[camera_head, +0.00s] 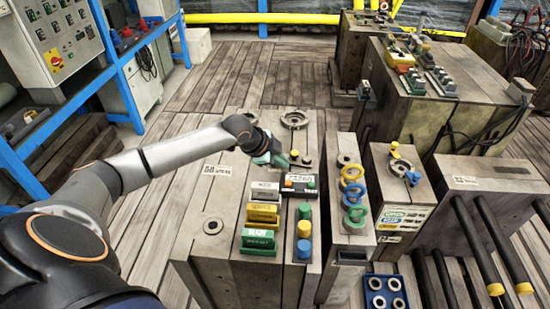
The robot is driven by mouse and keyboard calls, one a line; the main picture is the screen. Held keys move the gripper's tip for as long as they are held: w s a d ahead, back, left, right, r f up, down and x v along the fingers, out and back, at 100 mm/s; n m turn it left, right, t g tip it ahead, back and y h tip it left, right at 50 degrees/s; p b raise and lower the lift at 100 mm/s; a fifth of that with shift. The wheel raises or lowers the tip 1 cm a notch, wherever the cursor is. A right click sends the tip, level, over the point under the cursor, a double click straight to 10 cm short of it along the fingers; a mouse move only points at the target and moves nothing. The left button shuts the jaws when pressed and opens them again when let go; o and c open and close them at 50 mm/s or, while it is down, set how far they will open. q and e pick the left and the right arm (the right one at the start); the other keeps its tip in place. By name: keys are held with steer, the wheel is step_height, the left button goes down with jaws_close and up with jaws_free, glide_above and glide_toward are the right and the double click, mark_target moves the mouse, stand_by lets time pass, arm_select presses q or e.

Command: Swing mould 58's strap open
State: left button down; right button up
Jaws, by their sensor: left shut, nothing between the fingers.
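Several grey mould blocks stand on the floor, and I cannot read which one is numbered 58. The large middle mould (190,213) carries a white label (217,170). My left gripper (279,159) is over its top, fingers shut and empty, beside a small piece with a yellow-orange knob (295,154). The arm's end partly hides that spot, so I cannot tell whether this piece is a strap or whether the fingers touch it. A narrower mould (398,190) to the right has a yellow knob (394,145) and a blue piece (412,178) on top. My right gripper is not in view.
Yellow and green blocks (259,237), blue and yellow cylinders (304,228) and coloured rings (354,193) sit on the mould tops near the gripper. A blue tray (371,305) holds metal rings. Blue shelving (112,60) stands at left. Plank floor (230,75) is clear behind.

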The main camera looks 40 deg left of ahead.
arm_select(q)
steer(key=shift+w+d+f, duration=0.1)
steer(key=shift+w+f, duration=0.35)
steer(key=shift+f, duration=0.1)
